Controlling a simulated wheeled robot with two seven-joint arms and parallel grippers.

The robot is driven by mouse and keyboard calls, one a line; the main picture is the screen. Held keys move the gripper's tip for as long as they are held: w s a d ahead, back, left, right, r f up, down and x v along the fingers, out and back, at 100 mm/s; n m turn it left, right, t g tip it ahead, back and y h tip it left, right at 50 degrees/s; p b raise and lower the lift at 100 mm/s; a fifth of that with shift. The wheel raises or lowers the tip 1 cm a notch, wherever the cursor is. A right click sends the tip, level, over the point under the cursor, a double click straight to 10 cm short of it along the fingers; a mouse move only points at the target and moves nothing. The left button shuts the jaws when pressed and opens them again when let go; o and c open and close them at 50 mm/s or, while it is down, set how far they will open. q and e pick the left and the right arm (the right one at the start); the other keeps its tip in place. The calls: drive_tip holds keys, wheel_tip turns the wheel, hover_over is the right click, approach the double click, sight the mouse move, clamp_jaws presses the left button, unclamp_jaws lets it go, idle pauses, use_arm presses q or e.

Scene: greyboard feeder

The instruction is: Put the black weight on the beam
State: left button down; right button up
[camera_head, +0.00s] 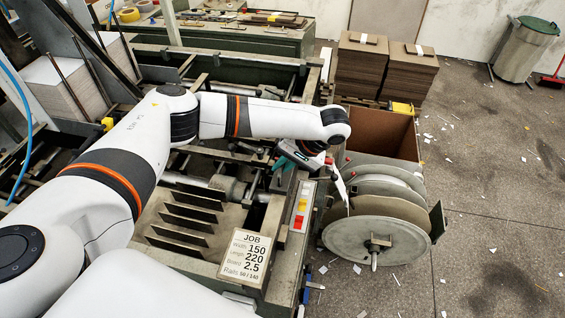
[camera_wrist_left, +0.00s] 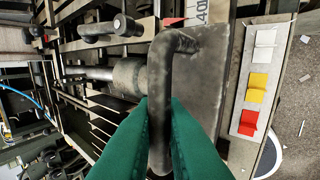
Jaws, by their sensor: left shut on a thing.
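My left gripper (camera_wrist_left: 158,102) has its green fingers closed around a dark, bent bar handle in the left wrist view. The handle belongs to a dark grey block, which I take to be the black weight (camera_wrist_left: 212,75); the fingers and handle hide part of it. In the head view the left gripper (camera_head: 284,162) is over the right side of the machine, and the weight is hard to make out there. A metal rod with a thick collar (camera_wrist_left: 128,76) lies just left of the handle. I cannot tell for sure which part is the beam. My right gripper is not in view.
A panel with white, yellow and red blocks (camera_head: 301,206) runs along the machine's right edge. A JOB sign (camera_head: 248,257) stands at the front. A large reel (camera_head: 376,241) stands right of the machine, with board stacks (camera_head: 410,72) behind. The floor farther right is mostly open.

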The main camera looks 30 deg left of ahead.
use_arm(q)
drive_tip(key=shift+w+d, duration=0.1)
drive_tip(key=shift+f, duration=0.1)
drive_tip(key=c, duration=1.9)
unclamp_jaws()
drive_tip(key=shift+f, duration=0.15)
drive_tip(key=shift+c, duration=0.2)
drive_tip(key=o, duration=0.4)
drive_tip(key=shift+o, duration=0.2)
drive_tip(key=shift+d+r, duration=0.1)
drive_tip(key=shift+r, duration=0.15)
drive_tip(key=b+v, duration=0.1)
drive_tip(key=v, duration=1)
drive_tip(key=shift+r, duration=0.35)
